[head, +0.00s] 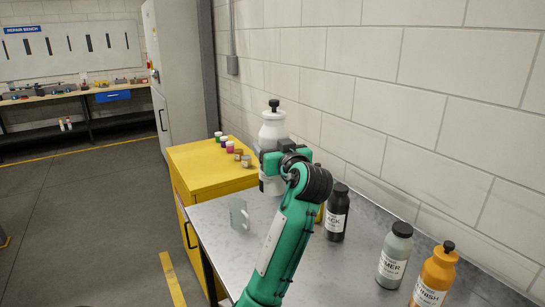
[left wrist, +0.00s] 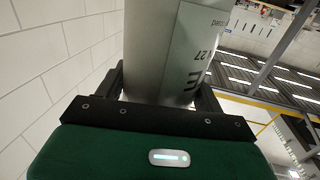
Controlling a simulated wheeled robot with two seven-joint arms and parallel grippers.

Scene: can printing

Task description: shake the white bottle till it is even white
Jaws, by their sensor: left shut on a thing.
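The white bottle (head: 273,127) with a black cap is upright, or nearly so, near the wall at the far end of the metal bench. My left gripper (head: 284,158) is shut around its body. My green arm hides much of the bottle's lower part and label. I cannot tell whether its base touches the bench. In the left wrist view, the bottle (left wrist: 150,55) fills the space between the two dark fingers of my left gripper (left wrist: 160,90), with part of its printed label showing. The paint inside is not visible. My right gripper is not in view.
A black bottle (head: 337,215), a grey bottle (head: 396,253) and an orange bottle (head: 435,275) stand along the right of the metal bench (head: 335,270). Small paint pots stand on the yellow cabinet (head: 200,165). The wall is close behind.

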